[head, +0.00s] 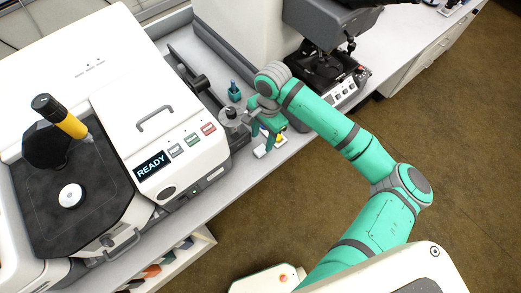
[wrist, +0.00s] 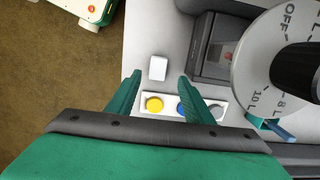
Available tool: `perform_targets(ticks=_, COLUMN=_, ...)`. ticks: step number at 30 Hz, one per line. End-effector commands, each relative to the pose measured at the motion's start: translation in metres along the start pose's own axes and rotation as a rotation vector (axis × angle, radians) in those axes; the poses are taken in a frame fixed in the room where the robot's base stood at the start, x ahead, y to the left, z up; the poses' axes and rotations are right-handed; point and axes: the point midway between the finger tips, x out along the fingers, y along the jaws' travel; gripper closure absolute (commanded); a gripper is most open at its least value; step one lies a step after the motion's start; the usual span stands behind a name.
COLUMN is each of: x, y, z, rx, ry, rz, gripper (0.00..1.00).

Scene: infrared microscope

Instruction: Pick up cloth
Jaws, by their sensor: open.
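A small white block-like piece, which looks like the folded cloth (wrist: 158,67), lies on the light grey bench top. In the head view a small white patch beside my gripper appears to be the same cloth (head: 259,152). My gripper (wrist: 160,77) is open, with one green finger on each side of the cloth's near end in the wrist view. Nothing is held between the fingers. I cannot tell how high the fingertips are above the bench. In the head view my gripper (head: 266,136) is at the bench's front edge, partly hidden by my wrist.
A white holder (wrist: 222,109) with yellow, blue and grey round tops sits close to the cloth. A large dial marked OFF (wrist: 265,65) and a dark grey box (wrist: 215,55) stand to its right. The instrument reading READY (head: 150,164) is left; a microscope (head: 325,65) stands behind.

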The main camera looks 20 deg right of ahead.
Motion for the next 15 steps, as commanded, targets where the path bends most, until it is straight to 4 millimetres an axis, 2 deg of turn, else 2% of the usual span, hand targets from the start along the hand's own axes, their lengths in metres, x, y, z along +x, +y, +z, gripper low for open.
perform_targets(ticks=5, x=0.011, y=0.001, z=0.001, rx=0.000, ry=0.000, rz=-0.001, gripper=0.53)
perform_targets(ticks=15, x=0.052, y=0.005, z=0.003, rx=0.000, ry=0.001, rz=-0.001, gripper=0.53)
